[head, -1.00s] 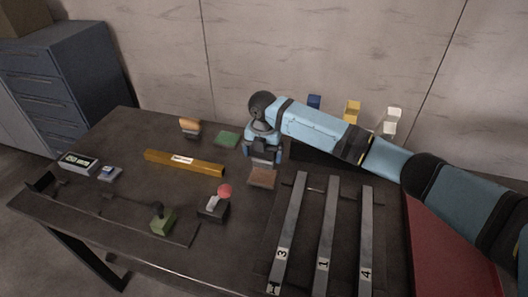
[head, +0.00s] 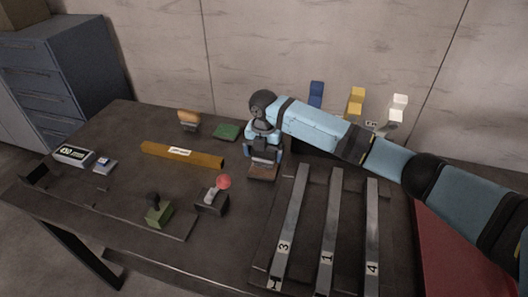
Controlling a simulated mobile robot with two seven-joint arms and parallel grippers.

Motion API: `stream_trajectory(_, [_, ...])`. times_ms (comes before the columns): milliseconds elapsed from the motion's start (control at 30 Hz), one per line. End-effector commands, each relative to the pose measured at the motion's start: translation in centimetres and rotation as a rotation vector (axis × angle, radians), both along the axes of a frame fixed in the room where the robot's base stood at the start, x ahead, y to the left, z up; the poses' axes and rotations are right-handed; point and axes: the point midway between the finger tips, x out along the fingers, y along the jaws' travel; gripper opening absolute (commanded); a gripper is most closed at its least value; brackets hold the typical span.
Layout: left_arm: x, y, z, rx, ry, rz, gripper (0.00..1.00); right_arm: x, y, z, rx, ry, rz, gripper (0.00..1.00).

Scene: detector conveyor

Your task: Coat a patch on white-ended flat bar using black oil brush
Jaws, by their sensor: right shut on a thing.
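My right gripper (head: 263,157) reaches in from the right and points down at the middle of the table. It is shut on a small dark brush (head: 264,158), mostly hidden by the fingers. The brush is right over a brown pad (head: 262,174); I cannot tell whether they touch. Three grey flat bars lie side by side on a dark rack, marked 3 (head: 290,225), 1 (head: 330,230) and 4 (head: 372,230). Behind their far ends stand blue (head: 316,93), yellow (head: 356,100) and white (head: 398,107) blocks. My left gripper is not in view.
On the table are a yellow labelled bar (head: 182,154), a wood-topped block (head: 189,121), a green pad (head: 226,131), a red-knobbed block (head: 211,200), a green black-knobbed block (head: 159,214) and a meter (head: 74,155). A red surface (head: 455,240) is at right.

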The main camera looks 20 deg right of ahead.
Motion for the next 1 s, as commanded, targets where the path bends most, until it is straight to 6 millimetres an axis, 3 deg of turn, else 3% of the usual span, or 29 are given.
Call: stream_trajectory(1000, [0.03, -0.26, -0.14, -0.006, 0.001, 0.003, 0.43, 0.0, 0.02, -0.97, 0.001, 0.001, 0.0, 0.71])
